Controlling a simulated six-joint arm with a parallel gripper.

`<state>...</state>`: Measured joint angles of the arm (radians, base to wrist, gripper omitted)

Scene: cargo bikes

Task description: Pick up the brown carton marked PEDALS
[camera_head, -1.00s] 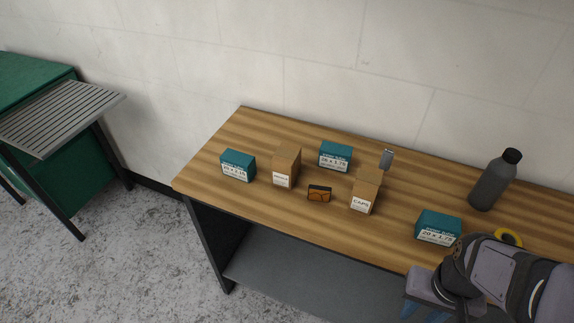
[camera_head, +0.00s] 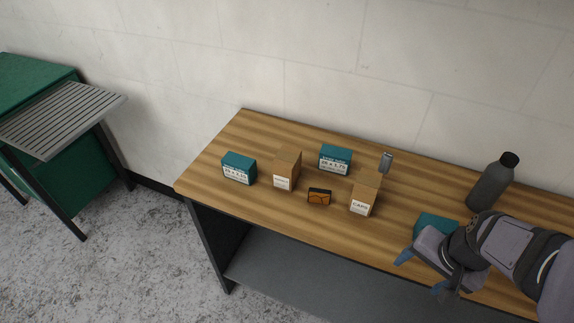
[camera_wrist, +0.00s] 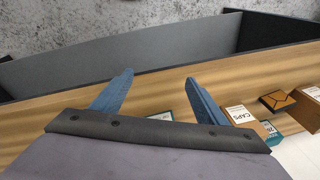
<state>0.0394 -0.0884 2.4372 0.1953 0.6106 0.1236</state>
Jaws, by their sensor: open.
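Two brown cartons stand upright on the wooden workbench (camera_head: 225,190). The left carton (camera_head: 287,168) has a white label too small to read; I cannot confirm that it says PEDALS. The right carton (camera_head: 365,193) reads CAPS and also shows in the wrist view (camera_wrist: 240,117). Another carton with a white label (camera_wrist: 311,92) is cut off at the wrist view's right edge. My gripper (camera_head: 421,274) is open and empty at the bench's front edge, right of both cartons and apart from them. Its blue fingers show in the wrist view (camera_wrist: 159,78).
A black-and-orange item (camera_head: 319,197) lies between the cartons. Teal boxes stand left (camera_head: 239,168), behind (camera_head: 335,159) and beside my gripper (camera_head: 436,226). A dark bottle (camera_head: 491,182) stands at right. The bench's front left is clear.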

